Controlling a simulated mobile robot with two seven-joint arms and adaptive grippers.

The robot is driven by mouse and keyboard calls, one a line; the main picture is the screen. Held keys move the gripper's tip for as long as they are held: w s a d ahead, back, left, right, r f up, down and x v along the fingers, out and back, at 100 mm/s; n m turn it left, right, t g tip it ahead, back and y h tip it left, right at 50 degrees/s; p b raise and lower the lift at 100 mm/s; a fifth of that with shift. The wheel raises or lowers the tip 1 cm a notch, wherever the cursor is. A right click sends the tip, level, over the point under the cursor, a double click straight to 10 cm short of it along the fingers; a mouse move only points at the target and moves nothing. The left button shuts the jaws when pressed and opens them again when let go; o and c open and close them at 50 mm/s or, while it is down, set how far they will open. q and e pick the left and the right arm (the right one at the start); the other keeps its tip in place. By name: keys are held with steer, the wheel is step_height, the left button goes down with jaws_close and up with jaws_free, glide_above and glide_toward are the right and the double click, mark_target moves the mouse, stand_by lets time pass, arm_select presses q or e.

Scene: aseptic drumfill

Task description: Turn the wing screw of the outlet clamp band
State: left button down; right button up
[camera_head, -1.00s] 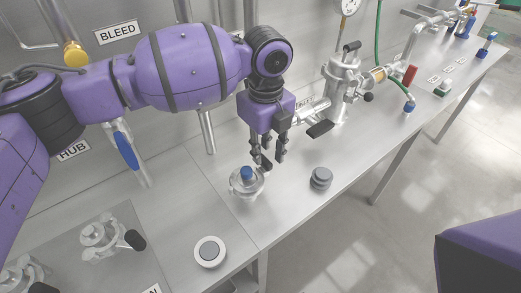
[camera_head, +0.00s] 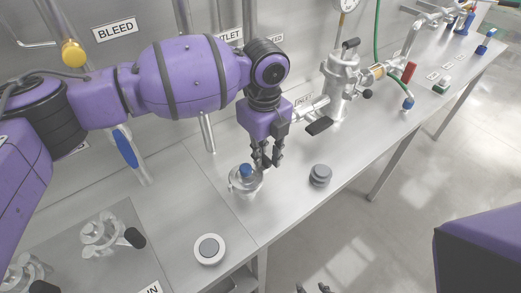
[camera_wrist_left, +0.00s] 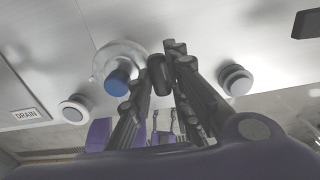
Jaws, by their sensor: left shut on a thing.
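The outlet clamp band (camera_head: 246,188) is a clear and silvery round fitting with a blue cap (camera_head: 246,170) on top, standing on the steel bench. It also shows in the left wrist view (camera_wrist_left: 108,58). Its black wing screw (camera_wrist_left: 159,72) sits between the fingers of my left gripper (camera_head: 266,163), which points down at the fitting's right side. The left gripper is shut on the wing screw; its fingers partly hide the screw in the head view. The tips of my right gripper (camera_head: 313,288) show at the bottom edge of the head view, spread apart and empty.
A grey knob-like stack (camera_head: 320,175) stands right of the fitting. A white ring with a grey centre (camera_head: 209,249) lies in front. Valves with black handles (camera_head: 103,235) are at lower left. A steel pump assembly (camera_head: 341,85) stands behind on the right. The bench's front edge is close.

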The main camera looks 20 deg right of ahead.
arm_select(q)
steer(key=shift+r+n+p, duration=0.2)
steer(key=shift+n+p, duration=0.3)
steer(key=shift+n, duration=0.1)
steer(key=shift+r+n+p, duration=0.1)
steer(key=shift+n+p, duration=0.5)
steer(key=shift+n, duration=0.1)
steer(key=n+p, duration=0.2)
steer(key=n, duration=0.1)
steer(key=shift+n, duration=0.4)
steer(key=n, duration=0.4)
steer(key=shift+s+f+p, duration=0.1)
steer(key=shift+f+p, duration=0.15)
steer(key=shift+p, duration=0.05)
steer(key=n, duration=0.6)
steer(key=shift+n, duration=0.6)
arm_select(e)
steer(key=shift+t, duration=0.3)
steer(key=w+r, duration=0.1)
steer(key=a+r, duration=0.1)
steer(key=r, duration=0.1)
steer(key=w+r, duration=0.1)
steer(key=r, duration=0.1)
steer(key=shift+w+a, duration=0.15)
steer(key=shift+w, duration=0.2)
steer(key=shift+a, duration=0.1)
arm_select(q)
steer(key=c, duration=1.9)
jaws_free()
